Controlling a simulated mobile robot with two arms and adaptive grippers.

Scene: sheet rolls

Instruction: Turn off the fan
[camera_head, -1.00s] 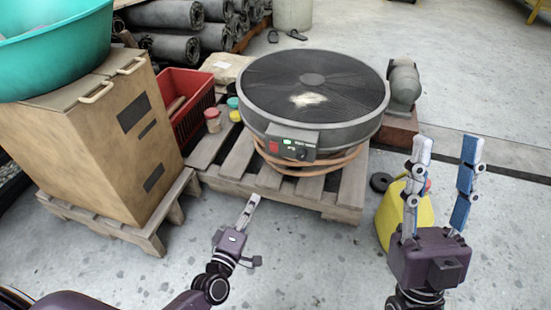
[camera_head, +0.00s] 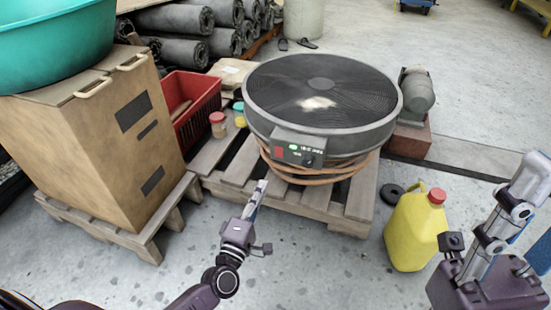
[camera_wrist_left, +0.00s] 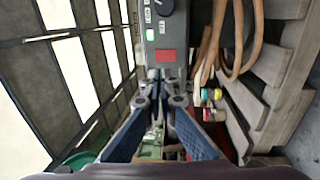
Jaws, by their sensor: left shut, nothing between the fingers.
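The fan (camera_head: 322,105) is a large round dark drum with a mesh top, lying on a wooden pallet. Its grey control box (camera_head: 299,150) faces me, with a red switch (camera_head: 279,151), a lit green light (camera_head: 293,147) and a dark knob (camera_head: 308,159). My left gripper (camera_head: 262,187) is shut and empty, in front of and below the box, left of it in the head view. In the left wrist view the red switch (camera_wrist_left: 166,55) lies just beyond the left fingertips (camera_wrist_left: 166,76); contact is unclear. My right gripper (camera_head: 533,208) is open, partly cut off at the right edge.
A yellow jug (camera_head: 414,232) stands on the floor right of the pallet (camera_head: 345,212). A red crate (camera_head: 193,105), small jars (camera_head: 218,124) and a large cardboard box (camera_head: 95,150) are at left. A motor (camera_head: 416,92) stands behind right. The front floor is clear.

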